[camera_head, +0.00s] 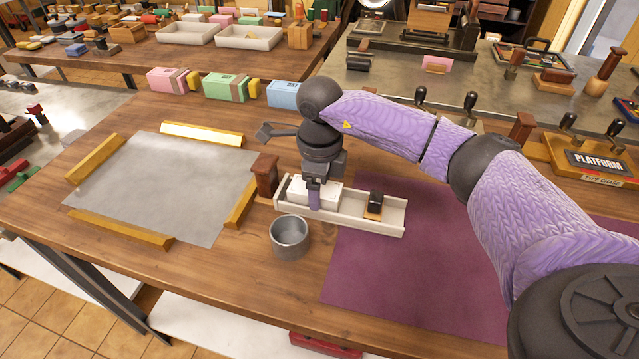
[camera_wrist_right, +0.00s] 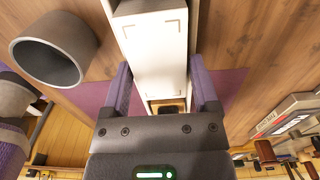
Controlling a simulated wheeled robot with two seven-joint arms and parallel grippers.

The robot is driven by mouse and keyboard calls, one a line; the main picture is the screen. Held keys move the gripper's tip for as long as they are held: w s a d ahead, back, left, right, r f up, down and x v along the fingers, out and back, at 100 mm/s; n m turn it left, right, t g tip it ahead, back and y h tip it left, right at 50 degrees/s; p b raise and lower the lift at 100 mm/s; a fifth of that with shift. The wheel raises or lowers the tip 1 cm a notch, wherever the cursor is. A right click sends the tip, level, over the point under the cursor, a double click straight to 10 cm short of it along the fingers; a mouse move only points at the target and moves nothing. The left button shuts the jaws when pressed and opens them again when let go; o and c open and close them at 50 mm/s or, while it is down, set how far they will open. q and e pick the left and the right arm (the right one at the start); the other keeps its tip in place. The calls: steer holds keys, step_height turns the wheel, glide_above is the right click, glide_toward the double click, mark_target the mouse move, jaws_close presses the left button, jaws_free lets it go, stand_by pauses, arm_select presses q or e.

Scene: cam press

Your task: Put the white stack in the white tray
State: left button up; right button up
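The white tray (camera_head: 358,221) is a long, low-walled tray on the wooden table. The white stack (camera_head: 325,193) is a pale block at the tray's left end, within its walls; I cannot tell whether it rests on the tray floor. My right gripper (camera_head: 314,199) points down over it. In the right wrist view the white stack (camera_wrist_right: 155,52) fills the space between the fingers of the gripper (camera_wrist_right: 160,85), which look closed against its sides. A black stamp-like piece on a wooden base (camera_head: 374,206) sits in the tray further right. My left gripper is out of view.
A grey metal cup (camera_head: 289,238) stands just in front of the tray; it also shows in the right wrist view (camera_wrist_right: 52,50). A brown wooden post (camera_head: 265,174) stands at the tray's left end. Pink (camera_head: 167,81), green (camera_head: 224,87) and blue (camera_head: 284,95) stacks line the back.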

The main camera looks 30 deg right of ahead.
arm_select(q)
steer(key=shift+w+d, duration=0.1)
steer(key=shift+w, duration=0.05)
arm_select(e)
steer(key=shift+o, duration=1.1)
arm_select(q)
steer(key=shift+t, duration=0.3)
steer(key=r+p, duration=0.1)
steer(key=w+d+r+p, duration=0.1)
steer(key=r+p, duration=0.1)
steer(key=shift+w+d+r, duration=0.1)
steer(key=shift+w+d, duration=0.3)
arm_select(e)
step_height(320, 180, up, 12)
steer(key=shift+r, duration=0.2)
